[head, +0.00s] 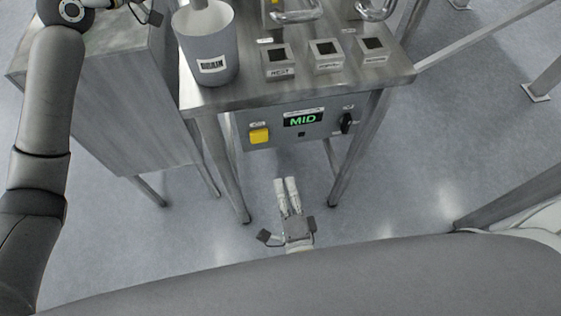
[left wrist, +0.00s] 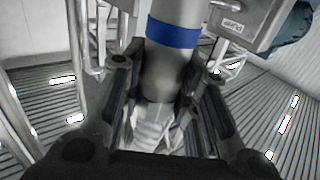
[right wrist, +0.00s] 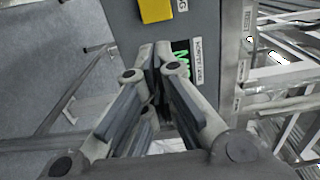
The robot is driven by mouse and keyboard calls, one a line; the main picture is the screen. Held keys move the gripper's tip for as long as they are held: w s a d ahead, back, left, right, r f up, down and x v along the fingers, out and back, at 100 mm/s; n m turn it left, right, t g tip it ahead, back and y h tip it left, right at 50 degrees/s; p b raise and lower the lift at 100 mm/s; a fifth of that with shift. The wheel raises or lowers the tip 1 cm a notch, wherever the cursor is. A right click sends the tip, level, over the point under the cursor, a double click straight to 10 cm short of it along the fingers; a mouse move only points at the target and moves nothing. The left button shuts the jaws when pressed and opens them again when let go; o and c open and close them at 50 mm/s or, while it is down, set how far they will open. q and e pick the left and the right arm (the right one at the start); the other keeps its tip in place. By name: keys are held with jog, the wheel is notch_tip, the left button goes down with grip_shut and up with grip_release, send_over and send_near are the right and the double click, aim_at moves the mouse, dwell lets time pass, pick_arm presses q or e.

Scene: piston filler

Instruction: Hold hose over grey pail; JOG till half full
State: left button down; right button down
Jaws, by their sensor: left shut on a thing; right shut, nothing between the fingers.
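The grey pail (head: 207,55), with a label that seems to read DRAIN, stands upright on the left of the steel bench top. The pail's fill level cannot be made out. My right gripper (head: 287,184) is shut and empty, in front of and below the control panel. The yellow button (head: 259,135), with an unreadable label, is above and left of its fingertips.
The panel display (head: 303,119) reads MID in green, with a black knob (head: 346,123) to its right. Labelled square blocks (head: 326,56) stand along the bench front, right of the pail. A grey cabinet (head: 120,110) stands left of the bench. Bench legs flank my right gripper.

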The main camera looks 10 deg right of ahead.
send_near(259, 136)
jog(key=w+d, duration=0.1)
jog(key=w, duration=0.1)
jog(key=w+d, duration=0.1)
jog(key=w, duration=0.2)
jog(key=w+d+f, duration=0.1)
jog(key=w+d, duration=0.1)
jog(key=shift+w, duration=0.15)
